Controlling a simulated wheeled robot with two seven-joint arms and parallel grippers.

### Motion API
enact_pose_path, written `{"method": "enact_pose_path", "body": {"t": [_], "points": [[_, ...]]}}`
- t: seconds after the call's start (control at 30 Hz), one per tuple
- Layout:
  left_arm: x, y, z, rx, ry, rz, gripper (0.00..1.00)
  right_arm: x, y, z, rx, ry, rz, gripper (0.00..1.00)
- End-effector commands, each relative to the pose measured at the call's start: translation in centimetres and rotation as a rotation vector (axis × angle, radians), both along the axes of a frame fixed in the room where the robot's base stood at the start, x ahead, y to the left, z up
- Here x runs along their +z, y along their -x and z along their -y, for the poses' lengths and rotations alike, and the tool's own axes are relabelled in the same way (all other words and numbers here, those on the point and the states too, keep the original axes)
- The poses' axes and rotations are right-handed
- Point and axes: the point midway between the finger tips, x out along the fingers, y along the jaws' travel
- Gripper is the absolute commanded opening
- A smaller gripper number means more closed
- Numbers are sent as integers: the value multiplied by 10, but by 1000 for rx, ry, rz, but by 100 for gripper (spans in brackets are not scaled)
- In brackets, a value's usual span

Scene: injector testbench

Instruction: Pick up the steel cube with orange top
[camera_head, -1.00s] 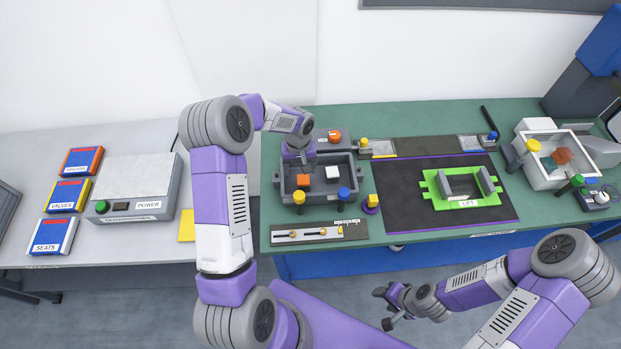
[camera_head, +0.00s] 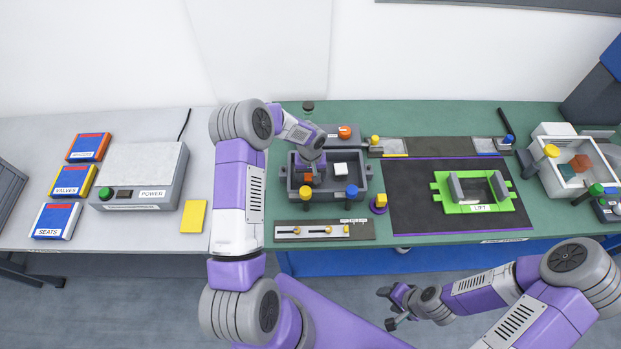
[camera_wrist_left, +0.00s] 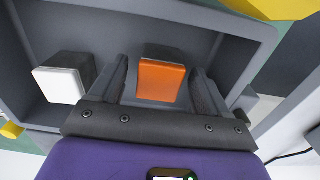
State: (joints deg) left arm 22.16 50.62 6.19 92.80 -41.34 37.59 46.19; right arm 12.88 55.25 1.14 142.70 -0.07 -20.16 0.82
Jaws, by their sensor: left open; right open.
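The steel cube with orange top (camera_head: 308,178) sits inside a grey bin, partly hidden by my left gripper in the head view. In the left wrist view the orange top (camera_wrist_left: 161,80) lies between the two open fingers, with a gap visible to its right. My left gripper (camera_head: 311,174) reaches down into the bin around the cube; the left wrist view shows its fingers (camera_wrist_left: 160,88) as well. I cannot tell whether either finger touches the cube. My right gripper (camera_head: 386,307) is open and empty, low in front of the bench.
A cube with white top (camera_head: 340,168) stands in the same bin (camera_head: 364,172), to the right; it also shows in the left wrist view (camera_wrist_left: 60,85). Yellow and blue knobs stand at the bin's front. A green lift fixture (camera_head: 442,190) stands right on a black mat.

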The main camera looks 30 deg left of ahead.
Motion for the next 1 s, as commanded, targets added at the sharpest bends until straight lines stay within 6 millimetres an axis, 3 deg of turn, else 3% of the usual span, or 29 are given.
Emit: {"method": "enact_pose_path", "body": {"t": [0.17, 0.6, 0.87, 1.0], "points": [[0, 0, 0, 0, -1, 1, 74, 0, 0, 0, 0, 0, 0, 56], [1, -1, 0, 0, 0, 2, 9, 0, 0, 0, 0, 0, 0, 56], [5, -1, 0, 0, -1, 3, 9, 0, 0, 0, 0, 0, 0, 56], [25, -2, 0, 0, -1, 6, 9, -1, 0, 0, 0, 0, 0, 56]]}}
